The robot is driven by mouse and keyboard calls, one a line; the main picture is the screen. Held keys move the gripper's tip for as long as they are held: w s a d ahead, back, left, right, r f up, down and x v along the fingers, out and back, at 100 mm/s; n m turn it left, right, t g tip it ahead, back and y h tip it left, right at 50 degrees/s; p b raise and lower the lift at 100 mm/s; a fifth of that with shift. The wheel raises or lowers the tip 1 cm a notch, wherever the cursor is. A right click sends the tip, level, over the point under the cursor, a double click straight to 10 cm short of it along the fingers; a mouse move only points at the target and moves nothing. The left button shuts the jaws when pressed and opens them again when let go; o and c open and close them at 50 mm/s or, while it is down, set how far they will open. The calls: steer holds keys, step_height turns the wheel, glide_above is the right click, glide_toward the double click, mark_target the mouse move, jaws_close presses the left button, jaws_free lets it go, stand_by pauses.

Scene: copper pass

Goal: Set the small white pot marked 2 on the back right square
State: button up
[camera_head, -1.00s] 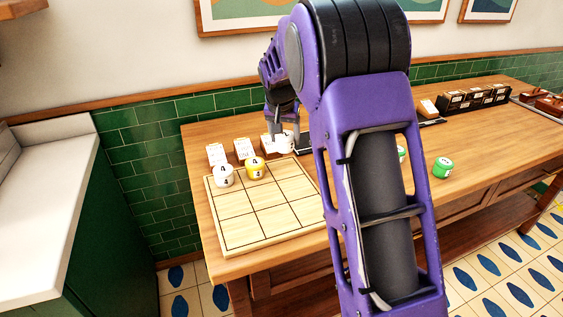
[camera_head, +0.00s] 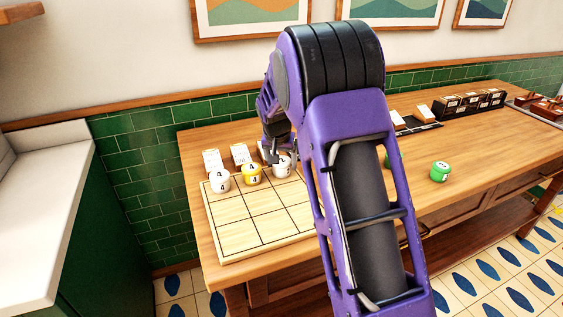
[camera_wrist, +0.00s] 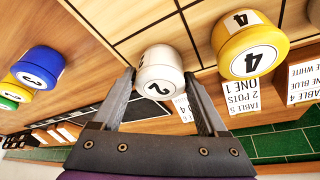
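The small white pot marked 2 (camera_wrist: 160,75) is between the two fingers of my gripper (camera_wrist: 159,73), which touch its sides in the wrist view. In the head view the pot (camera_head: 284,167) is upright over the back right square of the wooden board (camera_head: 235,237). I cannot tell whether its base touches the board. A yellow pot marked 4 (camera_head: 251,174) stands on the back middle square and a white pot marked 4 (camera_head: 219,181) on the back left square. My arm hides the board's right edge in the head view.
Order cards (camera_head: 212,161) stand behind the board. A green pot (camera_head: 440,171) stands on the table to the right. A dark rack (camera_head: 470,104) is at the table's back right.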

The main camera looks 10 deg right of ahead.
steer(key=shift+o, duration=1.3)
steer(key=shift+r, duration=0.15)
steer(key=shift+r, duration=0.3)
steer(key=p+v, duration=0.1)
steer(key=v, duration=1)
steer(key=shift+r, duration=0.25)
steer(key=shift+s, duration=0.2)
